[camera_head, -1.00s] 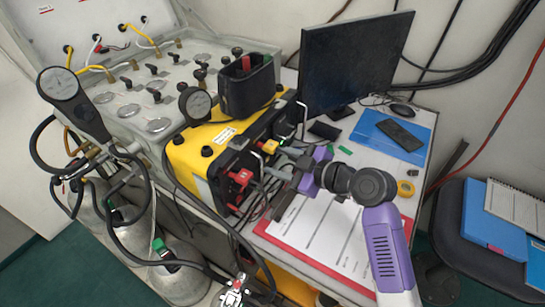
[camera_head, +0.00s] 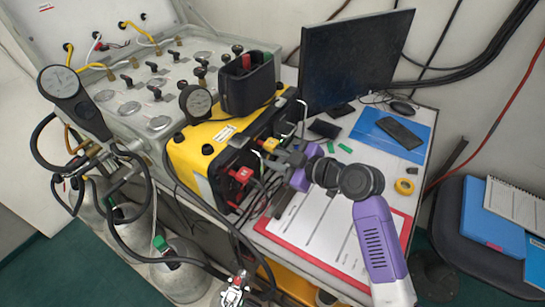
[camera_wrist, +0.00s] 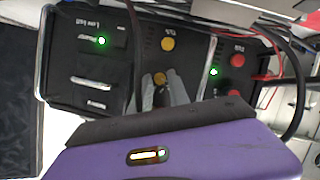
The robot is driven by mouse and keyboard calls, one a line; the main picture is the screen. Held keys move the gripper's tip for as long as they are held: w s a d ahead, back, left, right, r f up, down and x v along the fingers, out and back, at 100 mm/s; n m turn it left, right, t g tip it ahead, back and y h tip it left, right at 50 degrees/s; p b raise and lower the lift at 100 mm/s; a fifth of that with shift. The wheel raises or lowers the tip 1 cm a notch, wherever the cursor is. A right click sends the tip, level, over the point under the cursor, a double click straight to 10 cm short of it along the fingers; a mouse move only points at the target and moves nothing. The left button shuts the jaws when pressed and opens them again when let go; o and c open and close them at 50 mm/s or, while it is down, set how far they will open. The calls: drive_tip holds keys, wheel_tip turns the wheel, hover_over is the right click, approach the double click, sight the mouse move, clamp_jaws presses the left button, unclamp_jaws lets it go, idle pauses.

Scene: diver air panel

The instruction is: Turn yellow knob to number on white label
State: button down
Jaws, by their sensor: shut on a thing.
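The yellow and black air unit stands on the table, its black panel (camera_wrist: 120,82) facing my gripper. In the wrist view an upper yellow knob (camera_wrist: 167,44) is clear of my fingers. A lower yellow knob (camera_wrist: 160,78) shows between my fingertips. My gripper (camera_wrist: 164,88) is shut on this lower knob; the fingers hide part of it. In the head view my gripper (camera_head: 281,159) is at the panel, just below the visible upper yellow knob (camera_head: 270,145). Small white markings sit by the knobs, too small to read. A white label (camera_head: 223,134) is on the yellow top.
Two red knobs (camera_wrist: 237,74) are right of the yellow ones. Metal handles (camera_wrist: 45,55) and hanging cables stand close around the panel. A monitor (camera_head: 355,62) is behind. A red-edged clipboard (camera_head: 330,245) lies under my arm.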

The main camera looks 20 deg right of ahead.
drive_tip(key=m, duration=0.1)
drive_tip(key=m+g+y, duration=0.1)
drive_tip(key=m, duration=0.1)
drive_tip(key=shift+w+d+y+b, duration=0.15)
drive_tip(key=shift+y+b, duration=0.15)
drive_tip(key=m+y, duration=0.1)
drive_tip(key=m+g+y, duration=0.1)
drive_tip(key=m, duration=0.1)
drive_tip(key=shift+w+d+f+m+g+b, duration=0.1)
drive_tip(key=shift+d+m+g+b, duration=0.05)
drive_tip(key=shift+m+g+b, duration=0.15)
drive_tip(key=m+y, duration=0.1)
drive_tip(key=m, duration=0.2)
drive_tip(key=shift+w+d+f+y+b, duration=0.1)
drive_tip(key=shift+d+y+b, duration=0.05)
drive_tip(key=shift+y+b, duration=0.25)
drive_tip(key=m+y, duration=0.1)
drive_tip(key=m, duration=0.1)
drive_tip(key=m+y, duration=0.1)
drive_tip(key=m, duration=0.1)
drive_tip(key=shift+f+m+b, duration=0.2)
drive_tip(key=shift+m+b, duration=0.1)
drive_tip(key=shift+b, duration=0.05)
drive_tip(key=c, duration=1.3)
unclamp_jaws()
drive_tip(key=shift+o, duration=0.2)
